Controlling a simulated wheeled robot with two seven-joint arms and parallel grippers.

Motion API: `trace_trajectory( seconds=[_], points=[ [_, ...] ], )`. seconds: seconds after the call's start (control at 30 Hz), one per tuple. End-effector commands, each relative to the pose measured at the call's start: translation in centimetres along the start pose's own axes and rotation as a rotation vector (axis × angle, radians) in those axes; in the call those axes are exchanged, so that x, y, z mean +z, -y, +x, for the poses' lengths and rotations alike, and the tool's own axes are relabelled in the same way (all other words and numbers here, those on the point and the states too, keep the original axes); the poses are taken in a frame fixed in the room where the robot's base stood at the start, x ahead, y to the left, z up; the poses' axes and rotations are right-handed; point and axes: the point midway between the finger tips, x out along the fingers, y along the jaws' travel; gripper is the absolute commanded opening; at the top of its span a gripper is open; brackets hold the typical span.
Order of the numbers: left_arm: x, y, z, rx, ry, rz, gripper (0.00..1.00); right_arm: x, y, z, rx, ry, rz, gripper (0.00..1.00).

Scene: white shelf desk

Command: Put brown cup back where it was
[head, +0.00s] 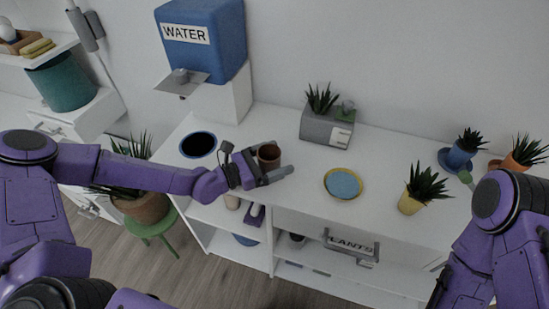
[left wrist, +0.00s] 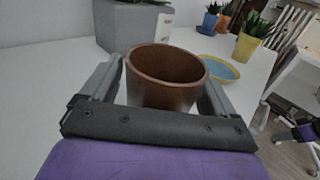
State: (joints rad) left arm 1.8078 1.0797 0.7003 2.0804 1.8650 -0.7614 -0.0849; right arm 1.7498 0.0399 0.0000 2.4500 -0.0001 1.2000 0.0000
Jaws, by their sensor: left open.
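The brown cup (head: 268,155) stands upright and empty on the white desk top near its front edge. It also shows in the left wrist view (left wrist: 165,85), between the two grey fingers. My left gripper (head: 277,166) is open around the cup, with one finger on each side; a narrow gap shows beside the cup. The lower part of the cup is hidden behind the gripper body in the left wrist view. My right arm shows at the right edge of the head view, but its gripper is out of view.
A yellow-rimmed blue plate (head: 342,183) lies right of the cup. A grey planter (head: 326,128) stands behind, and a yellow potted plant (head: 411,203) farther right. The blue water dispenser (head: 205,42) is at back left, near a dark round opening (head: 198,145). Shelves lie below.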

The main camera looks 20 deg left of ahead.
Motion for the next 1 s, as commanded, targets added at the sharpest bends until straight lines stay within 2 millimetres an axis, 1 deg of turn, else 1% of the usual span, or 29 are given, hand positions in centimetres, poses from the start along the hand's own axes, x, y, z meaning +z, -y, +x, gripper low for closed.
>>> trace_trajectory(
  seconds=[0.1, 0.17, 0.27, 0.4, 0.5, 0.6, 0.7, 0.8, 1.0],
  points=[
    [0.5, 0.0, 0.0, 0.0, 0.0, 0.0, 0.89, -0.2, 0.0, -0.5, 0.0, 0.0, 0.0, 0.43],
    [0.4, -0.1, -0.6, 0.003, 0.0, 0.0, 0.89, -0.1, 0.0, -0.3, 0.0, 0.0, 0.0, 0.43],
    [0.3, -0.2, -2.8, 0.007, 0.002, -0.002, 0.89, -0.1, 0.0, -0.2, 0.0, 0.0, 0.0, 0.43],
    [0.6, -0.2, -6.4, 0.01, 0.005, -0.002, 0.89, -0.2, -0.1, -0.5, 0.0, 0.0, 0.0, 0.43],
    [0.8, -0.2, -8.6, 0.009, 0.004, -0.001, 0.89, -0.6, -0.1, -1.4, 0.0, 0.0, 0.0, 0.43],
    [0.9, -0.2, -10.3, 0.008, 0.003, -0.001, 0.89, -0.9, -0.2, -2.3, 0.0, 0.0, 0.0, 0.43],
    [0.7, -0.1, -11.4, 0.005, 0.002, -0.001, 0.89, -1.1, -0.2, -2.7, 0.0, 0.0, 0.0, 0.43],
    [0.5, -0.1, -11.9, 0.003, 0.001, -0.002, 0.89, -1.2, -0.2, -2.8, 0.0, 0.0, 0.0, 0.43],
    [0.3, 0.0, -12.0, 0.0, 0.0, 0.0, 0.89, -1.1, -0.2, -2.7, 0.0, 0.0, 0.0, 0.43]
  ],
)
